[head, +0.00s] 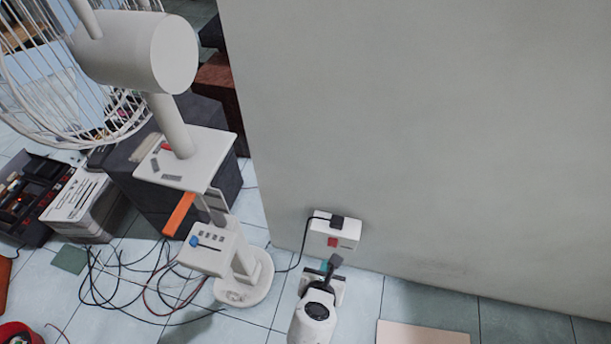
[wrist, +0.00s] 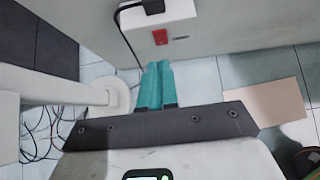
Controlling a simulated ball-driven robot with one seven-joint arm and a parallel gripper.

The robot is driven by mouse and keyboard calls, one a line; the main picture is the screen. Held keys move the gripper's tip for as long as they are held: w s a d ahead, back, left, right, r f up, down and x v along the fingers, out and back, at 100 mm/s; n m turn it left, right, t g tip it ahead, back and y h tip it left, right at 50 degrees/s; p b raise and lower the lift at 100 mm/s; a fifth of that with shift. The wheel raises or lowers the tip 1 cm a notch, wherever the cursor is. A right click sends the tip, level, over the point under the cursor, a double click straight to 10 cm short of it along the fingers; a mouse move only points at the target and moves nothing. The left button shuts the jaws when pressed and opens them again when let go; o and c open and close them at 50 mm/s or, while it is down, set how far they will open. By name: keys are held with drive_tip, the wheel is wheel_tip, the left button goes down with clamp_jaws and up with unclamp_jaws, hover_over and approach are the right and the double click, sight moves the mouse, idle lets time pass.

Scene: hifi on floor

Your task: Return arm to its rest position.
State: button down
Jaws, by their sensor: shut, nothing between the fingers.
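My gripper (head: 325,267) is low in the middle of the head view, in front of the grey wall. In the wrist view its two teal fingers (wrist: 157,72) are together with nothing between them. Just beyond the fingertips is a white socket box (head: 334,240) with a red switch and a black plug, set against the wall. The box also shows in the wrist view (wrist: 190,42). I cannot tell whether the fingertips touch it.
A white pedestal fan (head: 185,140) stands close on the left, its round base (head: 245,285) on the tiles. Loose cables (head: 130,290) lie around it. Dark boxes (head: 150,205) stand behind. A beige flat sheet (head: 420,334) lies on the right. The wall (head: 430,130) blocks the far side.

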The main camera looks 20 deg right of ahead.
drive_tip(key=s+d+r+m+g+y, duration=0.1)
drive_tip(key=s+d+m+g, duration=0.1)
drive_tip(key=s+d+m, duration=0.4)
drive_tip(key=s+d+r+m+g, duration=0.1)
drive_tip(key=s+d+m+g, duration=0.2)
drive_tip(key=m, duration=0.6)
drive_tip(key=s+d+r+m+g+y, duration=0.25)
drive_tip(key=s+r+m+y, duration=0.2)
drive_tip(key=s+m, duration=0.6)
wheel_tip(320, 180, up, 18)
drive_tip(key=w+m+p, duration=0.2)
drive_tip(key=m+p, duration=0.1)
drive_tip(key=p, duration=1.3)
drive_tip(key=shift+w+f+m+p, duration=0.15)
drive_tip(key=shift+f+m+p, duration=0.1)
drive_tip(key=shift+m+p, duration=0.15)
